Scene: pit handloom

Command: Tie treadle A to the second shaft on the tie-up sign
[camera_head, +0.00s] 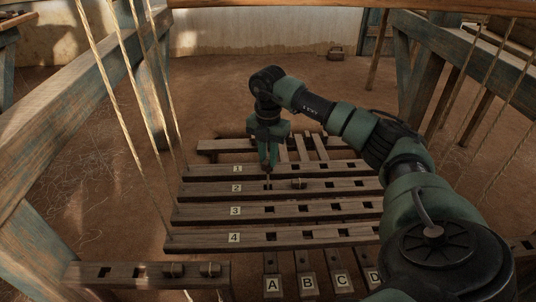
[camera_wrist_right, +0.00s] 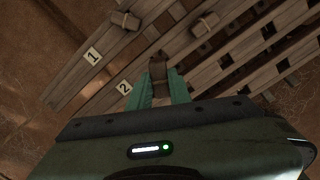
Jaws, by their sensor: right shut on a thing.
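Four-labelled slotted wooden bars lie across the middle; the second shaft (camera_head: 340,187) bears the label 2. My right gripper (camera_head: 268,168) points down over its leftmost slot. In the wrist view its green fingers (camera_wrist_right: 158,92) are shut on a small brown wooden peg (camera_wrist_right: 158,70), at or just above shaft 2; whether it is seated I cannot tell. Treadle A (camera_head: 272,285) is the leftmost lettered treadle, at the bottom. Another peg (camera_head: 299,183) sits on shaft 2, right of the gripper. The tie-up sign and my left gripper are not in view.
Another peg (camera_wrist_right: 125,21) sits on shaft 1. A slotted rail (camera_head: 123,283) at lower left holds two pegs and has two empty slots. Shafts 3 (camera_head: 325,210) and 4 (camera_head: 325,233) show open slots. Cords and loom posts flank both sides.

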